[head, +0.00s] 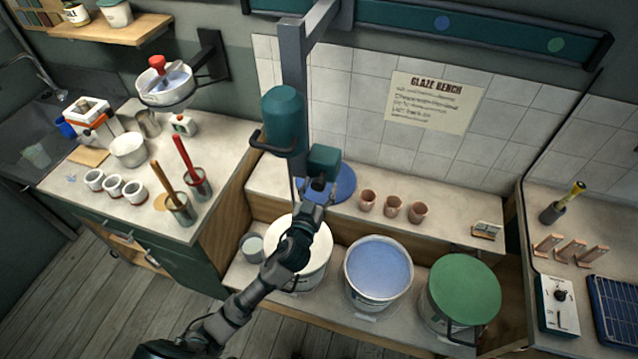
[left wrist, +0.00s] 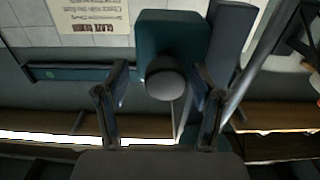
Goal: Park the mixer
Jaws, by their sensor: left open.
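The mixer (head: 283,120) is a teal motor on a grey upright post, with a black loop handle at its left. A smaller teal box (head: 323,160) is at its lower right. A thin shaft runs down from it toward a white bucket (head: 318,262); its lower end is hard to make out. My left gripper (head: 318,187) is just below the teal box. In the left wrist view my open left gripper (left wrist: 163,85) has a finger on either side of a grey round knob (left wrist: 166,84) under the teal box (left wrist: 170,38). Contact cannot be told. My right gripper is not in view.
A wall rail (head: 480,32) runs along the top. A blue-glaze bucket (head: 378,273) and a green-lidded bucket (head: 464,290) stand to the right. Several clay cups (head: 393,207) and a blue disc (head: 334,185) are on the ledge. The left counter (head: 85,190) holds pots and tools.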

